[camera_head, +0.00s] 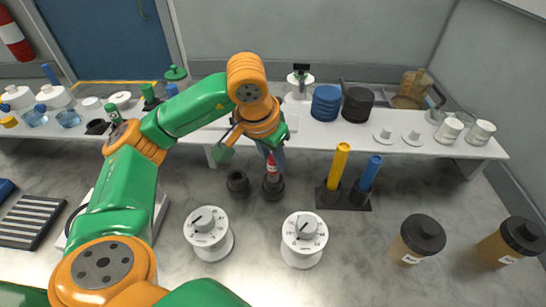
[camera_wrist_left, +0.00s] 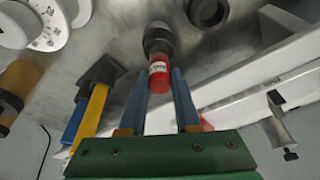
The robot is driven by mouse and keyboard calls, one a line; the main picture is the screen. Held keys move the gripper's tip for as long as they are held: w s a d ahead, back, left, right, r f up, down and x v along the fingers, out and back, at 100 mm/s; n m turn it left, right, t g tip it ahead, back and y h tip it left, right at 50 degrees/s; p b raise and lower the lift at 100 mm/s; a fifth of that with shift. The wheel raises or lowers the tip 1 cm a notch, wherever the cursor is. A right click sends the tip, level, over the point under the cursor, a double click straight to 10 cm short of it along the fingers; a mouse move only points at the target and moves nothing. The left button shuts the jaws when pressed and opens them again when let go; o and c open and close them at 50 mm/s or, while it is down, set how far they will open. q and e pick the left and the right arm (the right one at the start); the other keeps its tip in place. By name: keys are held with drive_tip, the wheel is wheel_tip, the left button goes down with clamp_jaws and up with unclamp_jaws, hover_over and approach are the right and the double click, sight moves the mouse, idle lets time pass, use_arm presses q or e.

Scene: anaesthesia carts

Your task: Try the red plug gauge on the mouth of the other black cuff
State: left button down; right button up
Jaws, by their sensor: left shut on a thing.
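My left gripper (camera_head: 270,153) is shut on the red plug gauge (camera_head: 271,166), which has a white label. In the left wrist view, the red gauge (camera_wrist_left: 159,78) sits between my blue fingers (camera_wrist_left: 161,88). Its far end meets a black cuff (camera_head: 273,188), also visible in the left wrist view (camera_wrist_left: 158,38). I cannot tell how deep the end goes into the mouth. A second black cuff (camera_head: 238,183) stands empty to the left in the head view; its open mouth shows in the left wrist view (camera_wrist_left: 207,11). My right gripper is not in view.
A yellow tube (camera_head: 339,165) and a blue tube (camera_head: 369,173) stand in a black holder to the right. Two white dial units (camera_head: 209,235) (camera_head: 303,240) stand in front. Amber jars (camera_head: 417,240) are at lower right. A white shelf (camera_head: 310,130) with several items runs behind.

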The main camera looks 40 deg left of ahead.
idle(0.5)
use_arm(q)
wheel_tip(320, 180, up, 7)
drive_tip(key=p, duration=0.6)
idle(0.5)
drive_tip(key=shift+w, duration=0.1)
